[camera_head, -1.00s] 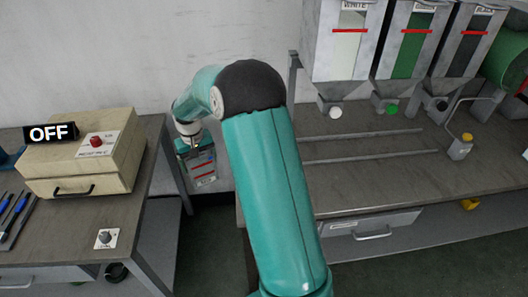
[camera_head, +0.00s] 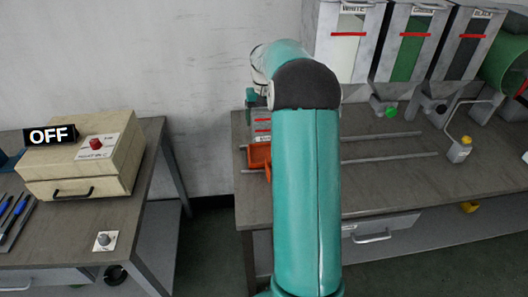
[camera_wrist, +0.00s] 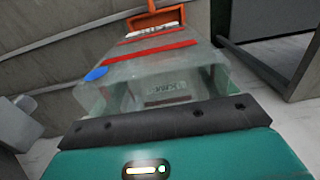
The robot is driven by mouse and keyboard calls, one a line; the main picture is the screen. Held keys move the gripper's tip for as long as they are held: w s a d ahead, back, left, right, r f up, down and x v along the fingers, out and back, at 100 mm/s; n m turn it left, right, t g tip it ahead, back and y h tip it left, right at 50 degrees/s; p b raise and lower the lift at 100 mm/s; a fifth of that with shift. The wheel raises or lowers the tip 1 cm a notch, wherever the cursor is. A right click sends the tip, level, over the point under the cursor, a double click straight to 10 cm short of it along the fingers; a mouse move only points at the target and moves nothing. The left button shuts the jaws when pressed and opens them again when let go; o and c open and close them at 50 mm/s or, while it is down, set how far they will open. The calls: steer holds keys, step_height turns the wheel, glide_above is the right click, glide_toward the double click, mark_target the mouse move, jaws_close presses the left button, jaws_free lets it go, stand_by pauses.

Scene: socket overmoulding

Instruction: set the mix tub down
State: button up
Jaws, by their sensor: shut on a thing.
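The mix tub (camera_wrist: 165,75) is a clear container with red lines across it and a pale label, held in front of my palm in the wrist view. In the head view its lined side (camera_head: 262,126) shows beside my arm, over the left end of the right bench (camera_head: 375,185). My gripper (camera_head: 257,101) is shut on the tub. My arm hides part of the tub and most of the gripper. I cannot tell whether the tub's base touches the bench.
An orange scoop-like thing (camera_head: 258,155) is close to the tub, and it also shows in the wrist view (camera_wrist: 155,18). Two rails (camera_head: 385,157) run along the bench. Hoppers (camera_head: 410,45) stand behind. A boxy machine (camera_head: 85,155) marked OFF is on the left bench.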

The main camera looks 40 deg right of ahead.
mark_target(264, 139)
step_height(264, 139, down, 10)
steer(key=shift+r, duration=0.25)
steer(key=shift+f, duration=0.1)
steer(key=o, duration=1)
steer(key=shift+c, duration=0.2)
